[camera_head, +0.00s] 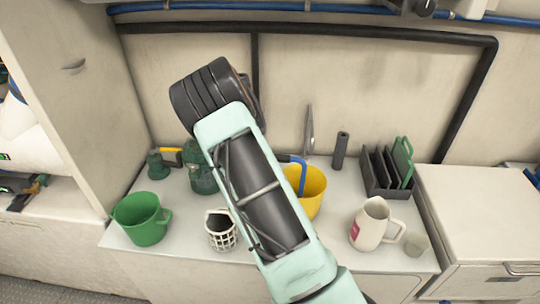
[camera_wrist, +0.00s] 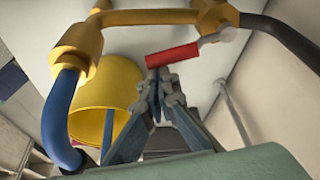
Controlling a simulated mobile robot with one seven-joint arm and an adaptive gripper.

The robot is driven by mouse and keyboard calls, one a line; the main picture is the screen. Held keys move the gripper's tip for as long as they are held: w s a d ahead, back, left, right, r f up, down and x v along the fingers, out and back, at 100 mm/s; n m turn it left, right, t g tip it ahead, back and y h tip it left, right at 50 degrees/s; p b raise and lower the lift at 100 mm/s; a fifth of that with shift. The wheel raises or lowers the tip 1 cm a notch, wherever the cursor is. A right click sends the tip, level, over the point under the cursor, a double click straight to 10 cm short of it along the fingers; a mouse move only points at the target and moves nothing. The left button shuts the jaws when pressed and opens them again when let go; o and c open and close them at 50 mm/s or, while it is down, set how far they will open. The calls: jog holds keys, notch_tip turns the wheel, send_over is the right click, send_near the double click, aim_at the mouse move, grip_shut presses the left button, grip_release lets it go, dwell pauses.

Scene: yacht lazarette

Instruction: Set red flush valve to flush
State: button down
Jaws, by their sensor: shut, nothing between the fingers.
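The red flush valve handle (camera_wrist: 172,55) shows in the wrist view as a short red lever. A grey metal arm joins it to the valve on a yellow pipe (camera_wrist: 150,17). My gripper (camera_wrist: 156,76) is shut and empty, its fingertips close to the left end of the red lever. I cannot tell whether they touch it. In the head view my arm hides the red lever and my fingers. Part of the yellow pipe (camera_head: 170,150) and a blue hose (camera_head: 300,165) show on either side of my arm.
A yellow bucket (camera_head: 313,195) stands behind my arm, near the blue hose. A green mug (camera_head: 142,220), a white lattice cup (camera_head: 220,230), a white pitcher (camera_head: 371,224) and a dark rack (camera_head: 380,185) stand on the counter (camera_head: 180,240). Green bottles are at the back left.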

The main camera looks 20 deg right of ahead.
jog(key=shift+w+a+m+g, duration=0.15)
jog(key=shift+a+m+g, duration=0.35)
jog(key=shift+a+m, duration=1.05)
jog(key=shift+a, duration=0.25)
jog(key=s+d, duration=0.1)
jog(key=d, duration=0.3)
jog(key=s+v, duration=0.1)
jog(key=v, duration=0.9)
jog(key=shift+w+r+p, duration=0.3)
jog(key=shift+w+r, duration=0.1)
jog(key=shift+r, duration=0.05)
jog(key=shift+d, duration=0.1)
